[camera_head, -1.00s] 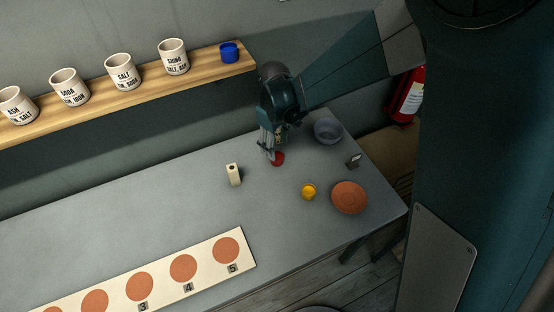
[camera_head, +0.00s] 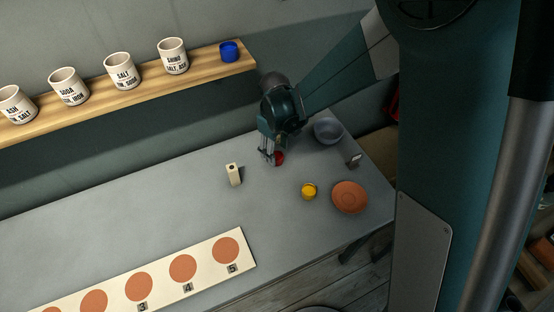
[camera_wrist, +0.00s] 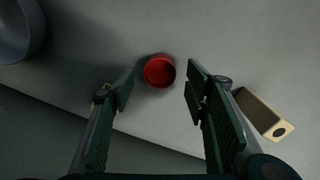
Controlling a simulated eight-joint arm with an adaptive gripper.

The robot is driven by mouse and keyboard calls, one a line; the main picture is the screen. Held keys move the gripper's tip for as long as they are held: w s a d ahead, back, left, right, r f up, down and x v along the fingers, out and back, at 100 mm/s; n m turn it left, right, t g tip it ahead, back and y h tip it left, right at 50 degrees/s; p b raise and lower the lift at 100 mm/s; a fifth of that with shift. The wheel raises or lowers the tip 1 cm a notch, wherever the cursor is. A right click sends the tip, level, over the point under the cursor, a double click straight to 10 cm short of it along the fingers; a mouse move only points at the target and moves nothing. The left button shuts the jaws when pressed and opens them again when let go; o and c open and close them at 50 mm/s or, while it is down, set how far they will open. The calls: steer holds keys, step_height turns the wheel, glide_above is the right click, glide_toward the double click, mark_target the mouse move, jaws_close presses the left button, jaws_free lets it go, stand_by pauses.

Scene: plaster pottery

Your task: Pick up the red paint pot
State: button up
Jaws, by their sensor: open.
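The red paint pot (camera_head: 279,158) stands on the grey table, partly hidden behind my gripper in the head view. In the wrist view the red paint pot (camera_wrist: 159,71) shows its round open top, just beyond the fingertips and roughly between their lines. My gripper (camera_head: 268,158) is open and empty. Its two dark green finger pads (camera_wrist: 158,88) stand apart on either side of the pot's line, and I see no contact with the pot.
A cream block with a hole (camera_head: 233,174) stands left of my gripper. A grey bowl (camera_head: 328,131), a yellow pot (camera_head: 309,191), a terracotta plate (camera_head: 349,197) and a small dark tag (camera_head: 354,160) are to the right. A shelf (camera_head: 108,92) holds labelled cups and a blue pot (camera_head: 229,51).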

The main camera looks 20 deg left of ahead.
mark_target(277, 158)
steer(key=shift+w+f, duration=0.1)
steer(key=shift+f, duration=1.8)
steer(key=c, duration=1)
